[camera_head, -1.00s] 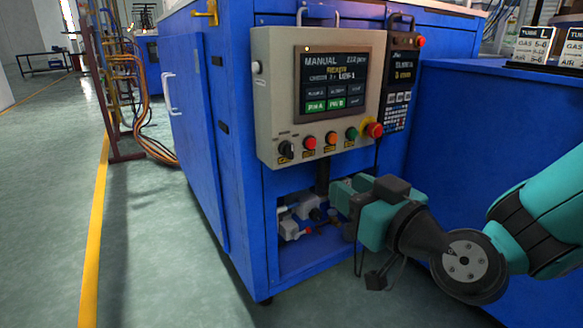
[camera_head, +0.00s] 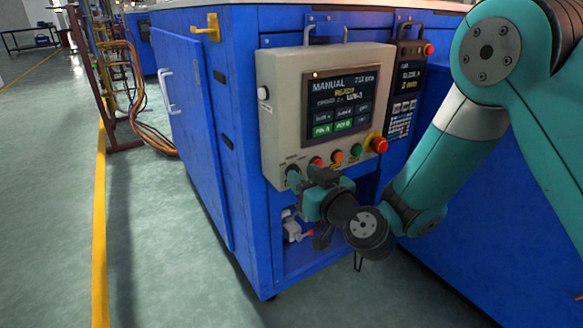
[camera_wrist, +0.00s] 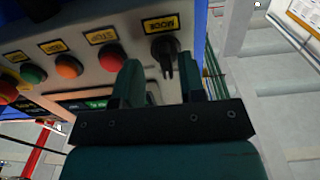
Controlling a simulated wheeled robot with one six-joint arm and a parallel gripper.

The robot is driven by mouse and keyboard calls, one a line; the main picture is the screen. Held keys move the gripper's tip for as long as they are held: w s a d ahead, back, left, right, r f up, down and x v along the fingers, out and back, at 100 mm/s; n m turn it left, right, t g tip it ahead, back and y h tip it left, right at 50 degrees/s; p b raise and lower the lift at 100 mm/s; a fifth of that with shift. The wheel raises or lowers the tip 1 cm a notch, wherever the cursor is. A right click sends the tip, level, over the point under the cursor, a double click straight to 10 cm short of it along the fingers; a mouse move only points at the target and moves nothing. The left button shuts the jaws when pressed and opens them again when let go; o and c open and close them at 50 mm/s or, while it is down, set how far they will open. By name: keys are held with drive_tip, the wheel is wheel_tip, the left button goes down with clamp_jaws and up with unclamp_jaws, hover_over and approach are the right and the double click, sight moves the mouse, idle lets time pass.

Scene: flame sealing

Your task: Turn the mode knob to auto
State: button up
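The mode knob (camera_wrist: 164,48) is black with a pointer-like handle, under a yellow "MODE" label in the wrist view. My gripper (camera_wrist: 159,66) is open, with one teal finger on each side of the knob handle and visible gaps between. Contact is not clear. In the head view my gripper (camera_head: 303,176) is at the lower left of the beige control panel (camera_head: 278,110) and hides the knob. The panel's screen (camera_head: 340,103) reads "MANUAL".
A red button (camera_wrist: 111,58) is close beside one finger; an orange button (camera_wrist: 68,66) and a green button (camera_wrist: 33,74) follow. A red emergency stop (camera_head: 379,145) is at the panel's right. A handheld pendant (camera_head: 406,90) hangs beside it. The floor at left is clear.

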drive_tip(key=shift+s+a+r, duration=0.1)
drive_tip(key=shift+a, duration=0.25)
drive_tip(key=shift+c, duration=0.2)
clamp_jaws()
drive_tip(key=shift+d+f+m, duration=0.1)
drive_tip(key=shift+f+m, duration=0.05)
drive_tip(key=shift+m, duration=1.95)
drive_tip(key=shift+f+m, duration=0.15)
drive_tip(key=shift+m, duration=2.25)
drive_tip(key=shift+c, duration=0.7)
unclamp_jaws()
drive_tip(key=shift+o, duration=0.9)
drive_tip(key=shift+r, duration=0.1)
